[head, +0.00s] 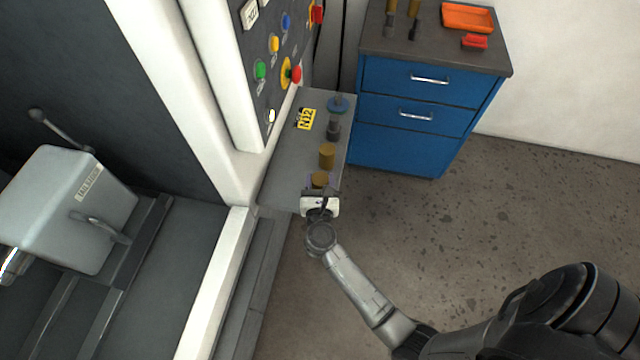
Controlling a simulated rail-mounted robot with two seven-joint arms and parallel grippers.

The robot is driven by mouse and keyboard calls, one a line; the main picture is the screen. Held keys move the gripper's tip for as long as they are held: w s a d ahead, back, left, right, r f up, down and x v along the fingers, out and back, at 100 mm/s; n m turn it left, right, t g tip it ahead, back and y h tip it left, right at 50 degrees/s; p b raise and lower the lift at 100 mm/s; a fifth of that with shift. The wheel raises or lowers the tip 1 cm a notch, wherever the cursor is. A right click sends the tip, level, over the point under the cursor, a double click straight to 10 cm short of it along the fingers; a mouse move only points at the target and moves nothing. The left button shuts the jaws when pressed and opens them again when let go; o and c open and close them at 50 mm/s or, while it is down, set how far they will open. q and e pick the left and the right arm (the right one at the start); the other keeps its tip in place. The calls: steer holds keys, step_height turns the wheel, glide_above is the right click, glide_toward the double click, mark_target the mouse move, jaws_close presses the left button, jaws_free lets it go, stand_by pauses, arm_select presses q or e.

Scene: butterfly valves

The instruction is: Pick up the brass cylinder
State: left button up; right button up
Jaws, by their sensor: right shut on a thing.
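A brass cylinder (319,179) stands at the near end of a narrow grey shelf (283,170). My right gripper (320,190) is at this cylinder and shut on it, and the gripper's body hides its lower part. I cannot tell whether the cylinder touches the shelf. A second brass cylinder (327,156) stands upright on the shelf just behind it, apart from the gripper. My left gripper is not in view.
A button panel (275,70) rises at the left. A blue drawer cabinet (405,150) stands right. The floor right is clear.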

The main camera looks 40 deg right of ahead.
jaws_close()
steer(key=shift+r, duration=0.15)
